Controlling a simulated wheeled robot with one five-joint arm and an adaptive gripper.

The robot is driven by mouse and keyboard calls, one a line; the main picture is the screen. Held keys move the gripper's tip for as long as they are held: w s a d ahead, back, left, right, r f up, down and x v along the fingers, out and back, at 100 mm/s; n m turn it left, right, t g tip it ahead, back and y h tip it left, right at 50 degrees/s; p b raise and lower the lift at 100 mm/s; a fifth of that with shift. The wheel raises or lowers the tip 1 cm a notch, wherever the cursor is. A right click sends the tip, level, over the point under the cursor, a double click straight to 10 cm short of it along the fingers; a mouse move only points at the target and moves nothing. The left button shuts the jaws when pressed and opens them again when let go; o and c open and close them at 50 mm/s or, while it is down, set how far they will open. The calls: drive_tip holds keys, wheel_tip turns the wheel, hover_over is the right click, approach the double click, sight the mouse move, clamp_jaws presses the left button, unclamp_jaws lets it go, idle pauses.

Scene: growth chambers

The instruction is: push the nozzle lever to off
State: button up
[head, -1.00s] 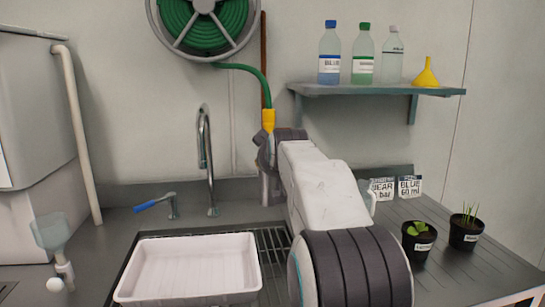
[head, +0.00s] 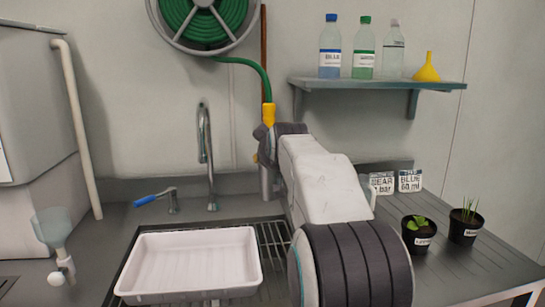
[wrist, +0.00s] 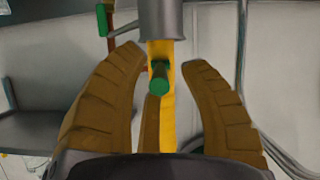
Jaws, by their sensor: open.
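The yellow nozzle (head: 268,115) hangs on the end of the green hose, above the right side of the sink; my arm hides part of it in the head view. In the wrist view the yellow nozzle body (wrist: 168,112) runs up the middle into a grey cylinder (wrist: 161,18). A green-tipped lever (wrist: 160,78) sticks out from it towards the camera. In the head view my arm mostly hides the gripper.
A green hose reel (head: 205,15) is on the wall above. A tap (head: 208,160) with a blue-handled lever (head: 147,200) stands left of my arm, behind a white tray (head: 148,293). A shelf (head: 385,84) with bottles is at right. Two potted plants stand on the right counter.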

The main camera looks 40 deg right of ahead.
drive_tip(key=v, duration=1.1)
drive_tip(key=shift+s+a, duration=0.25)
drive_tip(key=shift+s, duration=0.1)
drive_tip(key=shift+r, duration=0.1)
drive_tip(key=s+a+f+n+g+y+p, duration=0.1)
drive_tip(key=s+a+f+g+y+p, duration=0.15)
drive_tip(key=a+p, duration=0.3)
drive_tip(key=s+a+f+n+g+y+p, duration=0.1)
drive_tip(key=s+a+f+y+p, duration=0.2)
drive_tip(key=a, duration=0.4)
drive_tip(key=s+a+f+g+p, duration=0.2)
drive_tip(key=s+a+f+p, duration=0.2)
drive_tip(key=s, duration=0.4)
drive_tip(key=s+a+f+n+g+p, duration=0.1)
drive_tip(key=s+a+f+g+p, duration=0.1)
drive_tip(key=s, duration=0.6)
drive_tip(key=a+f+p, duration=0.1)
drive_tip(key=a+p, duration=0.1)
drive_tip(key=shift+a+f+g+y+p, duration=0.35)
drive_tip(key=shift+p, duration=0.05)
drive_tip(key=shift+s, duration=0.1)
